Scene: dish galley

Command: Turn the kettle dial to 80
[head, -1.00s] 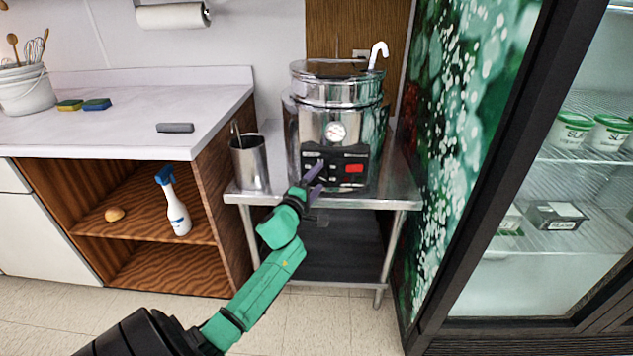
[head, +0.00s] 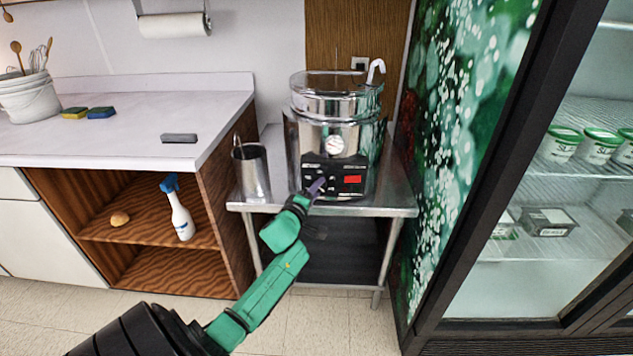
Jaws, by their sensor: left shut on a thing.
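The kettle (head: 313,139) is a shiny metal pot with a lid and a round gauge (head: 334,145) on its front. It stands on a steel table. Its black control panel (head: 351,165) has a red display or switch (head: 353,180) at the right. My left gripper (head: 318,186), with purple fingers, is at the lower left of the panel. It is shut on what appears to be the dial, which the fingers mostly hide. The dial's marks are too small to read. My right gripper is not in view.
A metal cup (head: 252,172) with utensils stands left of the kettle on the steel table (head: 398,208). A white counter (head: 130,140) is at the left. A glass-door fridge (head: 520,270) stands at the right, close to the table.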

